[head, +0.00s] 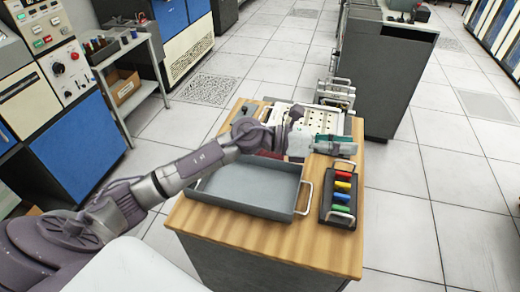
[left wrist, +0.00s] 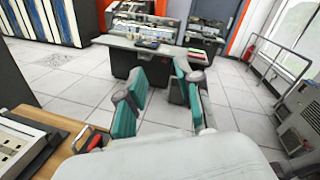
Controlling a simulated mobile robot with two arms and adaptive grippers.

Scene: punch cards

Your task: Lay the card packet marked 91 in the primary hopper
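My left gripper (head: 322,146) reaches over the wooden-topped table (head: 270,240) in the head view, near its right edge. In the left wrist view its two teal-padded fingers (left wrist: 160,88) stand apart with nothing between them. A pale machine with holes and metal handles (head: 300,117) sits at the table's far end, partly behind my left arm. I cannot tell whether it is the primary hopper. No card packet marked 91 can be read in either view. My right gripper is not in view.
An empty-looking grey tray (head: 243,205) lies on the table. A black rack of red, yellow, blue and green pieces (head: 340,195) stands right of it. A dark cabinet (head: 388,75) stands behind. Another table (left wrist: 150,46) appears farther off, with open tiled floor between.

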